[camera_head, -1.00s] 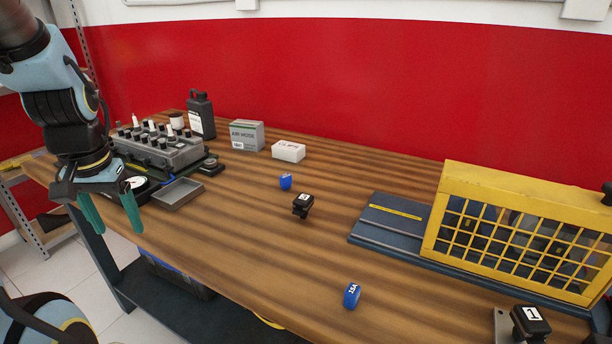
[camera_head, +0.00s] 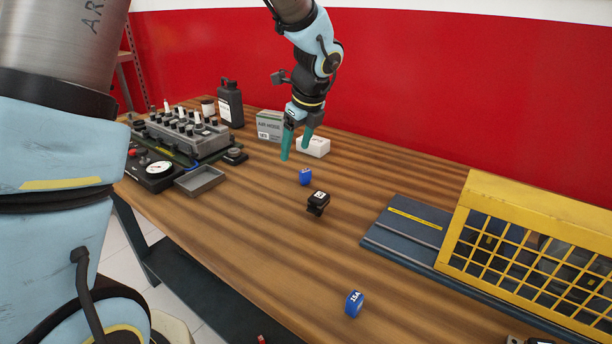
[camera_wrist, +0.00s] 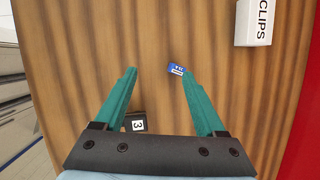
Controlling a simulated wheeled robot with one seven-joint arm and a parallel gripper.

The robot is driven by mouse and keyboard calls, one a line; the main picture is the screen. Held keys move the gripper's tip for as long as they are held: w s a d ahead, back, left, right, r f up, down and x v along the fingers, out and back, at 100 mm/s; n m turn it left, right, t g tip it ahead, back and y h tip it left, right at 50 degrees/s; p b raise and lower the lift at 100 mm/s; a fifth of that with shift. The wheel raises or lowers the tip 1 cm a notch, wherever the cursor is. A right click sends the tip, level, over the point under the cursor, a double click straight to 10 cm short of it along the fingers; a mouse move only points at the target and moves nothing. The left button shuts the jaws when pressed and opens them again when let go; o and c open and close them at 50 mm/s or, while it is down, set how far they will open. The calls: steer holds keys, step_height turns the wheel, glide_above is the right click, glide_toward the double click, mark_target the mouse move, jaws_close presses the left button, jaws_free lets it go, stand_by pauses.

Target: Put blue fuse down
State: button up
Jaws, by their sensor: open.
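Two blue fuses are on the wooden table. The farther blue fuse (camera_head: 305,177) stands near the middle, and the nearer blue fuse (camera_head: 354,303) stands toward the front edge. My gripper (camera_head: 296,152) is open and empty, above the table and close to the farther fuse. In the wrist view a blue fuse (camera_wrist: 176,69) shows beyond the tip of the right finger of my gripper (camera_wrist: 155,75). A black relay marked 3 (camera_head: 318,201) stands just in front of the farther fuse; it also shows in the wrist view (camera_wrist: 136,122) between the fingers.
A white box (camera_head: 315,147), an air hose box (camera_head: 269,126) and a black bottle (camera_head: 230,104) stand at the back. A grey tray (camera_head: 201,181) and a control unit (camera_head: 184,137) are at left. A yellow cage (camera_head: 530,235) is at right. The table's middle is otherwise clear.

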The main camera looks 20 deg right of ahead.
mark_target(305, 171)
steer(key=d+f+m, duration=0.1)
steer(key=d+f, duration=0.1)
steer(key=w+d+f+m, duration=0.1)
steer(key=d+f+m, duration=0.1)
steer(key=shift+d+f+p, duration=0.15)
steer(key=shift+f+p, duration=0.15)
steer(key=shift+p, duration=0.1)
steer(key=shift+a+p+x, duration=0.2)
steer(key=shift+p+x, duration=0.5)
steer(key=shift+x, duration=2.05)
steer(key=shift+s, duration=0.1)
jaws_close()
